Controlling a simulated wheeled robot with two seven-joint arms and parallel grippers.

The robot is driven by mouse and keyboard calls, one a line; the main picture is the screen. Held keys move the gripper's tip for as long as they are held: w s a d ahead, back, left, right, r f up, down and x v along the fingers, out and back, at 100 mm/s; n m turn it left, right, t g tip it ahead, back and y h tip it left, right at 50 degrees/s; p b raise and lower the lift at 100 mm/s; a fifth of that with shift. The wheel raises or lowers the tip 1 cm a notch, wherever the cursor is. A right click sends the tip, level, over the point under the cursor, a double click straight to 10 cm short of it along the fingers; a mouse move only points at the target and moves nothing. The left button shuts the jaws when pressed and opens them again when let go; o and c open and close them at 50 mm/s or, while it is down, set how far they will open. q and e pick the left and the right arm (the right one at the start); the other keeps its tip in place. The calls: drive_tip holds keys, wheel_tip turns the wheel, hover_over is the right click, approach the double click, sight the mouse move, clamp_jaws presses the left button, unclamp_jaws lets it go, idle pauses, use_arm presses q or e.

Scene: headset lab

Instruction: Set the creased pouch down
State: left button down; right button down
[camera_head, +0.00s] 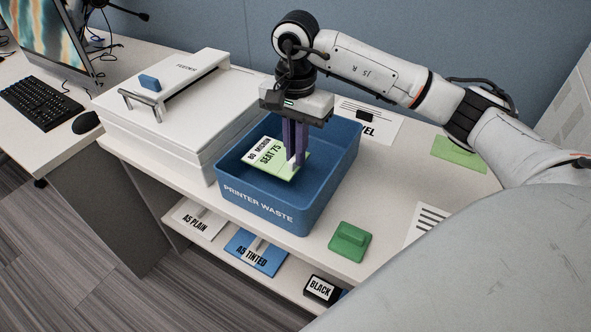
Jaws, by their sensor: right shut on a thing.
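My right gripper (294,162) points down over the blue bin marked "PRINTER WASTE" (258,205). Its purple fingers are shut on a flat green and white piece printed "80 MICRON" and "SEAT 75" (272,158), which I take to be the pouch. The pouch is within the bin's outline, tilted in the picture. Whether it touches the bin floor I cannot tell, and no crease is clear at this size. The fingers hide part of its right side. My left gripper is not in view.
A white machine with a handle (165,115) stands close left of the bin. A green block (348,241) sits at the table's front edge. A pale green sheet (459,153) lies at the right. Labelled A5 PLAIN (199,219) and A5 TINTED (255,253) places are on the lower shelf.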

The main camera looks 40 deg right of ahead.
drive_tip(key=shift+f, duration=2.9)
drive_tip(key=shift+f, duration=0.15)
drive_tip(key=c, duration=1.9)
unclamp_jaws()
drive_tip(key=shift+o, duration=0.2)
wheel_tip(320, 180, up, 12)
drive_tip(key=shift+r, duration=0.2)
